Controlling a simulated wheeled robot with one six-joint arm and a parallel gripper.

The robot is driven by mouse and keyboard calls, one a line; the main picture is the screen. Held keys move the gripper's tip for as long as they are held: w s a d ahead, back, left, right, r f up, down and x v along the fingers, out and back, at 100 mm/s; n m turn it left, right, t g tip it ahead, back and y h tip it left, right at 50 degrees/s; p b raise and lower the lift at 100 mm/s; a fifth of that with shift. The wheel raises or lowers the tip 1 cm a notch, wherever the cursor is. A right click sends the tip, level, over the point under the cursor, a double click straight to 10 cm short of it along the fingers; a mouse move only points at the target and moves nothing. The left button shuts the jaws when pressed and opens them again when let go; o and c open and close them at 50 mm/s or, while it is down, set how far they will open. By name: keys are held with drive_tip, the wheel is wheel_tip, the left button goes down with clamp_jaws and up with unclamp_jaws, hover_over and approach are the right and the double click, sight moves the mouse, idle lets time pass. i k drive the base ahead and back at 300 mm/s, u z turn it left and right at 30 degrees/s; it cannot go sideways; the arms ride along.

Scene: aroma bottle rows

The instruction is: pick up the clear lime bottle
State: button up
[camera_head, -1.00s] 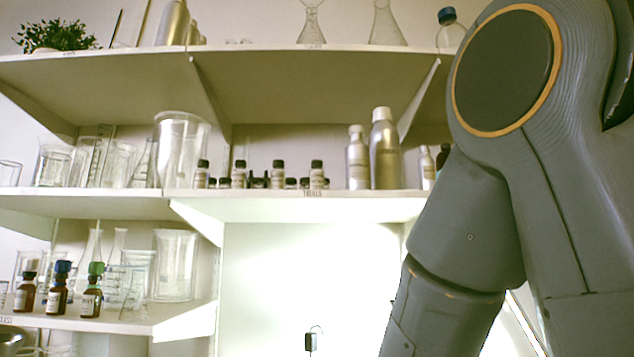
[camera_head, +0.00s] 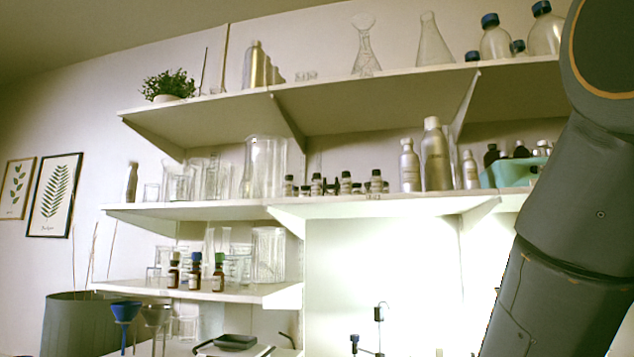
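Several small dark-capped bottles (camera_head: 346,184) stand in a loose row on the middle shelf (camera_head: 385,207).
Silver bottles (camera_head: 435,158) stand just right of the small row, and glass beakers (camera_head: 265,168) to its left. The upper shelf (camera_head: 385,104) overhangs the row. A teal bin (camera_head: 508,173) sits further right. Blue and grey funnels (camera_head: 126,312) stand low at left.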

sight(346, 182)
drive_tip(key=z, duration=0.05)
drive_tip(key=k, duration=0.55)
drive_tip(key=u, duration=0.8)
drive_tip(key=i, duration=1.5)
drive_tip(key=z, duration=0.75)
drive_tip(key=k, duration=0.5)
drive_tip(key=u, duration=0.05)
